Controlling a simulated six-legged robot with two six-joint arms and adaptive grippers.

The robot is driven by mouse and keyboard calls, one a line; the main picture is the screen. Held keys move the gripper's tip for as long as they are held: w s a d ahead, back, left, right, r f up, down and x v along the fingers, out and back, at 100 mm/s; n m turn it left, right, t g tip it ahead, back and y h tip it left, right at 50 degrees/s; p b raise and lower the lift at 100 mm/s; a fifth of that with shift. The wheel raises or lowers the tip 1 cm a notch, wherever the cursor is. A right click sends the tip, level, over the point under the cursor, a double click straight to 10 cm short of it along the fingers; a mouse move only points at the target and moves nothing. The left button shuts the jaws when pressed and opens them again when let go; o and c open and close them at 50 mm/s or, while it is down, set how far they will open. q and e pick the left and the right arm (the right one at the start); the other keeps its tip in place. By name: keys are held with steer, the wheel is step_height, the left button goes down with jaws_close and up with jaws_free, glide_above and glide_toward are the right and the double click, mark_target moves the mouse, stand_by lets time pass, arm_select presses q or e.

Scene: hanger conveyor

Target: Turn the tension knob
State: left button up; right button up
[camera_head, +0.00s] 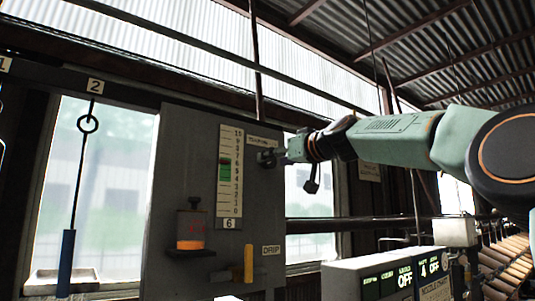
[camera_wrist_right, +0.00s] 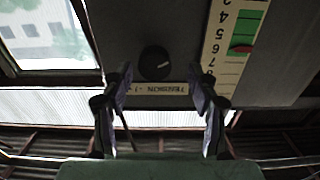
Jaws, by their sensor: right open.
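The tension knob (camera_wrist_right: 155,63) is a round black knob with a light pointer mark on a grey panel (camera_head: 180,150). The label (camera_wrist_right: 161,88) beside it reads TENSION and is upside down in the right wrist view. My right gripper (camera_wrist_right: 162,78) is open, with one finger on each side of the knob in that view; I cannot tell whether they touch it. In the head view my right gripper (camera_head: 283,156) is at the panel's upper right and partly covers the knob. A gauge (camera_head: 230,185) with a green band and number scale is left of the knob. My left gripper is not in view.
An oiler (camera_head: 191,228) with orange liquid and a yellow lever (camera_head: 248,263) by a DRIP label sit lower on the panel. A hanger with a blue handle (camera_head: 66,262) hangs at left. Boxes with green displays (camera_head: 385,278) stand at lower right.

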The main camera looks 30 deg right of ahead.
mark_target(272, 162)
steer(key=w, duration=0.1)
steer(key=w+p, duration=0.1)
steer(key=w, duration=0.1)
steer(key=shift+d+f, duration=0.1)
steer(key=shift+d, duration=0.2)
steer(key=shift+w+d+f, duration=0.15)
steer(key=shift+w, duration=0.45)
steer(key=shift+s+a+r, duration=0.2)
steer(key=shift+s+a, duration=0.05)
steer(key=shift+a, duration=0.25)
steer(key=shift+s, duration=0.15)
steer(key=shift+c, duration=0.9)
steer(key=shift+w+d+f, duration=0.15)
steer(key=shift+w+d, duration=0.05)
steer(key=shift+d, duration=0.15)
steer(key=c, duration=0.4)
steer(key=shift+a, duration=0.2)
steer(key=c, duration=0.6)
steer(key=shift+d+f+n+b, duration=0.1)
steer(key=shift+n+b, duration=0.6)
steer(key=shift+n, duration=0.8)
steer(key=shift+n+b, duration=0.5)
steer(key=shift+n, duration=0.9)
